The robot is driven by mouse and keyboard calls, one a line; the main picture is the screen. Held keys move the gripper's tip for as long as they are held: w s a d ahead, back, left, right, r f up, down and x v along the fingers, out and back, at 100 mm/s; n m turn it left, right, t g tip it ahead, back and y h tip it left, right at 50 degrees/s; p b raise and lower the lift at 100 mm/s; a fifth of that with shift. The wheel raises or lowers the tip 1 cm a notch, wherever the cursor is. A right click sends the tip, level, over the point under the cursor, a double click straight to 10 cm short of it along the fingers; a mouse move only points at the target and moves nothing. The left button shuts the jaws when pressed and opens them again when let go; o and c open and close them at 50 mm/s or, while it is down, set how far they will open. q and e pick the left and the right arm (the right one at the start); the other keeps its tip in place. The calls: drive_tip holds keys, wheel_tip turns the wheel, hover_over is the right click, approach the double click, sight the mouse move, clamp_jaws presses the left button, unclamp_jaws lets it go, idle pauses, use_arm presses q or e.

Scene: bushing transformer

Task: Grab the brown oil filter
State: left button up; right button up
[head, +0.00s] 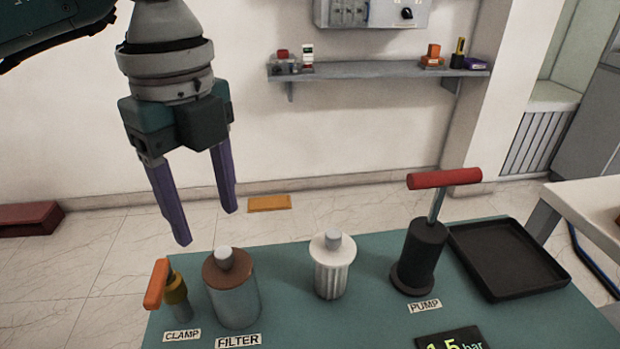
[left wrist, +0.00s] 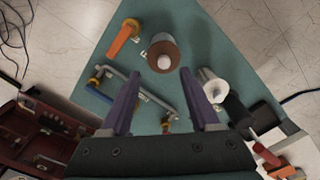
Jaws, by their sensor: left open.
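The oil filter (head: 235,302) stands upright on the green table behind the FILTER label. It is a grey cylinder with a brown top and a pale knob. In the left wrist view its brown top (left wrist: 152,52) shows just beyond the fingertips. My left gripper (head: 206,226) is open and empty, with its purple fingers pointing down. It hangs above the table's far edge near the filter, apart from it. In the left wrist view the fingers of the gripper (left wrist: 159,73) are spread, with nothing between them. My right gripper is not in view.
An orange-handled clamp (head: 177,292) stands close left of the filter. A white ribbed cylinder (head: 331,275) stands to its right, then a black pump (head: 420,255) with a red handle and a black tray (head: 510,262). Bare green table (head: 285,270) lies between filter and ribbed cylinder.

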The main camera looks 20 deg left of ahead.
sight(223, 251)
use_arm(q)
drive_tip(key=f, duration=0.5)
drive_tip(key=shift+w+d+f, duration=0.2)
drive_tip(key=shift+d+f, duration=0.05)
drive_tip(key=shift+f, duration=0.1)
clamp_jaws()
idle(1.1)
